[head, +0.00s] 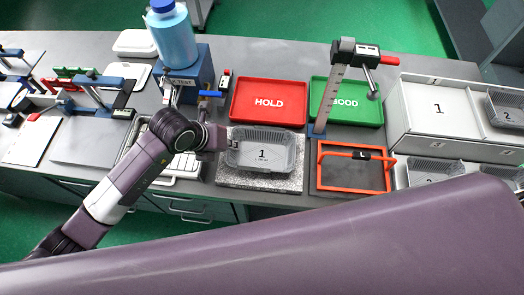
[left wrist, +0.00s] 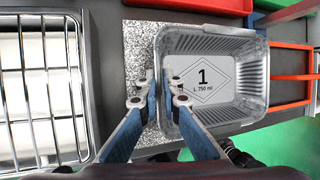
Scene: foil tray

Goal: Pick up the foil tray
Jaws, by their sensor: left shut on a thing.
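The foil tray (head: 264,167) is a silvery rectangular tray with ribbed walls and a label "1" on its floor. It appears level, over a speckled slab (head: 260,183); I cannot tell whether it touches the slab. It also shows in the left wrist view (left wrist: 212,43). My left gripper (head: 226,143) is at the tray's left end. In the left wrist view my left gripper (left wrist: 161,88) is shut on the tray's left wall, one finger on each side. My right gripper is not in view.
A red HOLD tray (head: 269,101) and a green GOOD tray (head: 346,102) lie behind. An orange frame (head: 354,186) stands to the right, with a tall gauge (head: 333,88) behind it. A wire rack (left wrist: 42,90) lies left of the slab. White bins (head: 435,108) are at right.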

